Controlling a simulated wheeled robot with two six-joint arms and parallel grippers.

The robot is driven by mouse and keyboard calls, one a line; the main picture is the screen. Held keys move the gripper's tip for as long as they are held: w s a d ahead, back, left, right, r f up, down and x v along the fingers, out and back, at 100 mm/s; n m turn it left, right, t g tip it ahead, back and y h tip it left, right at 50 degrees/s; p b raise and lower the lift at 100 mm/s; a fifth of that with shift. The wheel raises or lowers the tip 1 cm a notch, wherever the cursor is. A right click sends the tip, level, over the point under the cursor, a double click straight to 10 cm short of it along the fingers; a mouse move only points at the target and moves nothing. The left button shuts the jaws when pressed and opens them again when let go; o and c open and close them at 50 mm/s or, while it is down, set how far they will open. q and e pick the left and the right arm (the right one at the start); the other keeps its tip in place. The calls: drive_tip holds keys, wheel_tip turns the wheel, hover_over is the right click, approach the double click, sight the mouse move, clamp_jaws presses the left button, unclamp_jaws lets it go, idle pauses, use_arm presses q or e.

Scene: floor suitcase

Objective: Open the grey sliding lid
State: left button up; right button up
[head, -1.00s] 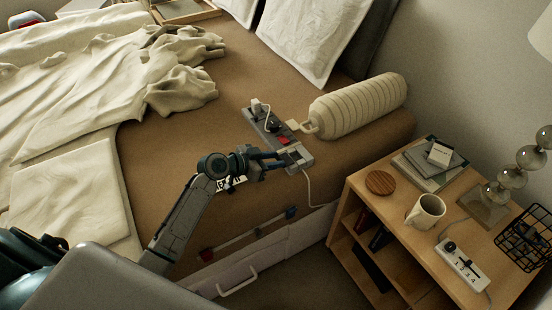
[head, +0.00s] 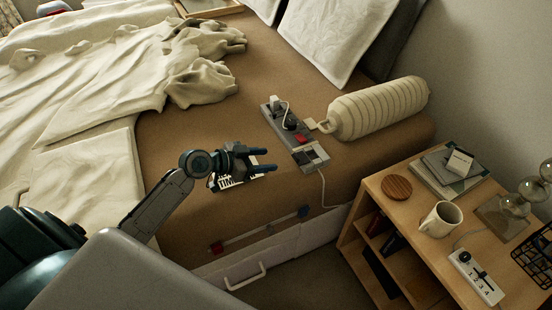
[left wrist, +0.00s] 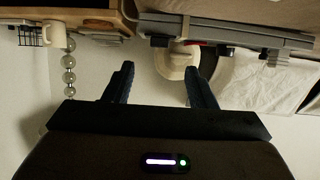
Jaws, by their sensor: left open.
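A long grey power strip (head: 284,125) lies on the brown bed near its edge, with plugs and a red switch on it. The grey sliding lid (head: 310,155) is at its near end, beside a darker patch; I cannot tell how far it is slid. The strip's grey side shows at the top of the left wrist view (left wrist: 240,36). My left gripper (head: 271,160) is open and empty, left of the lid and apart from it. Its two fingers also show in the left wrist view (left wrist: 158,84), with nothing between them. My right gripper is not in view.
A ribbed cream bolster (head: 380,106) lies just behind the strip. A white cord (head: 323,188) hangs from its near end. A wooden nightstand (head: 420,248) with a mug (head: 440,220) stands at the right.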

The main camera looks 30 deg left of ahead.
use_arm(q)
drive_tip(key=shift+v, duration=1.05)
